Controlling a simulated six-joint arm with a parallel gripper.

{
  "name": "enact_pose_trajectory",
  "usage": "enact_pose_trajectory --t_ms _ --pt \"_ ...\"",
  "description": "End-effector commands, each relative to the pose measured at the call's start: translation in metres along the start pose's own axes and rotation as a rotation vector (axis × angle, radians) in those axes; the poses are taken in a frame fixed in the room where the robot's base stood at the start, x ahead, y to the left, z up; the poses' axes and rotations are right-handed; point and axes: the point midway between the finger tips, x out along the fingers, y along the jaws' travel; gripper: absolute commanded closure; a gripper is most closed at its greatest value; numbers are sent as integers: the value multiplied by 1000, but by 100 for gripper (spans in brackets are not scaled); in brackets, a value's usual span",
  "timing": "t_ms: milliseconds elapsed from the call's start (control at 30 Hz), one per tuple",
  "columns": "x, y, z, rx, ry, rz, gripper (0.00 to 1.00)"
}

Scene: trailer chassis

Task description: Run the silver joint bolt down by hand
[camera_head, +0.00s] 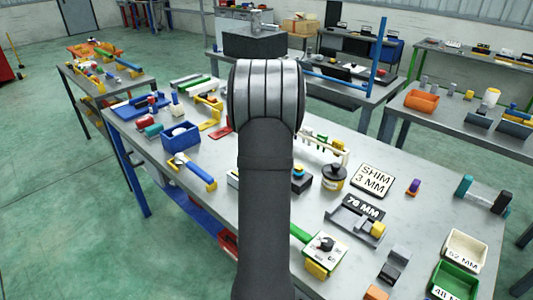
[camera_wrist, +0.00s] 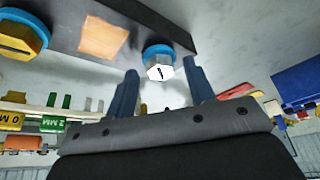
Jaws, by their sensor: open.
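In the wrist view a silver hex-headed bolt (camera_wrist: 160,72) with a dark mark on its face sits in a blue collar (camera_wrist: 158,52) at the edge of a dark grey bar (camera_wrist: 150,18). My gripper (camera_wrist: 161,80) is open, with its two blue-grey fingers apart. In the picture the bolt head lies between the fingertips, with a gap visible on each side. Whether the fingertips reach its depth I cannot tell. In the camera_head view my arm hides the gripper and the bolt.
A yellow bolt (camera_wrist: 18,38) in a blue collar and an orange square patch (camera_wrist: 103,38) are left of the silver bolt.

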Motion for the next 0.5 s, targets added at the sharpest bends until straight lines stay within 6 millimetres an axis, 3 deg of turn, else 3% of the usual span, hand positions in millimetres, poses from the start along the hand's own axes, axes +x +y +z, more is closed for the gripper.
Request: enact_pose_trajectory --t_ms 267,500 --pt "1 0 0 0 0 0 51" --pt "1 0 0 0 0 0 96"
